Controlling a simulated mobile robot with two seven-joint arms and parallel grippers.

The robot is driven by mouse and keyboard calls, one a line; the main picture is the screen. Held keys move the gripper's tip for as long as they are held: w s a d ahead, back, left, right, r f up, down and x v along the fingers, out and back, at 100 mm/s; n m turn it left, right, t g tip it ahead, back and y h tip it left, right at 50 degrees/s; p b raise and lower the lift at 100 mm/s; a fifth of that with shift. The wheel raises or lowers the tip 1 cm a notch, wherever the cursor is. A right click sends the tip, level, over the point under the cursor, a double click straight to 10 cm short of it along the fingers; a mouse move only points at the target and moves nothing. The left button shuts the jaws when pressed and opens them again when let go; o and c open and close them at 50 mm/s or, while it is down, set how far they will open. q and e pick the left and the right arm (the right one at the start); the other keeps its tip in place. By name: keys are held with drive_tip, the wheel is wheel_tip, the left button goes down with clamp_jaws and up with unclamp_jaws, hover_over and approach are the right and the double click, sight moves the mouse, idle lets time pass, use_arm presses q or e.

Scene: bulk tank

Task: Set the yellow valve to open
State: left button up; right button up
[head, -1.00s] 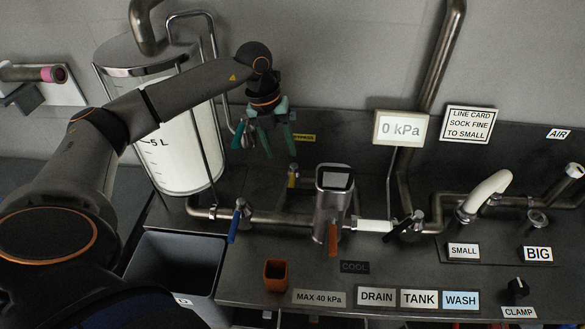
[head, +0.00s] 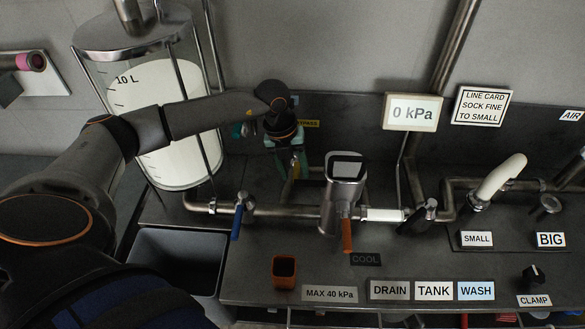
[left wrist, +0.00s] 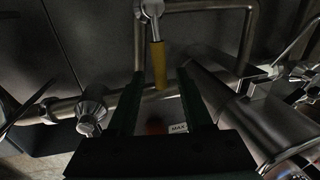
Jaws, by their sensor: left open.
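The yellow valve handle (head: 296,167) is on the bypass pipe behind the main pipe, mostly hidden by my gripper in the head view. In the left wrist view the yellow handle (left wrist: 158,62) hangs from a metal valve body (left wrist: 151,10) and points down the picture. My left gripper (head: 288,168) is open over the valve. In the left wrist view its two green fingers (left wrist: 160,88) stand apart, with the handle's lower end in line with the gap between them. I cannot tell whether they touch it. My right gripper is out of view.
A blue-handled valve (head: 237,217) sits left on the main pipe. A grey pump-like housing (head: 341,200) with an orange handle (head: 347,236) stands close right of my gripper. The glass tank (head: 170,110) is behind my arm. A gauge (head: 411,113) reads 0 kPa.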

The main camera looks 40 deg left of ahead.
use_arm(q)
clamp_jaws()
idle(0.4)
idle(1.0)
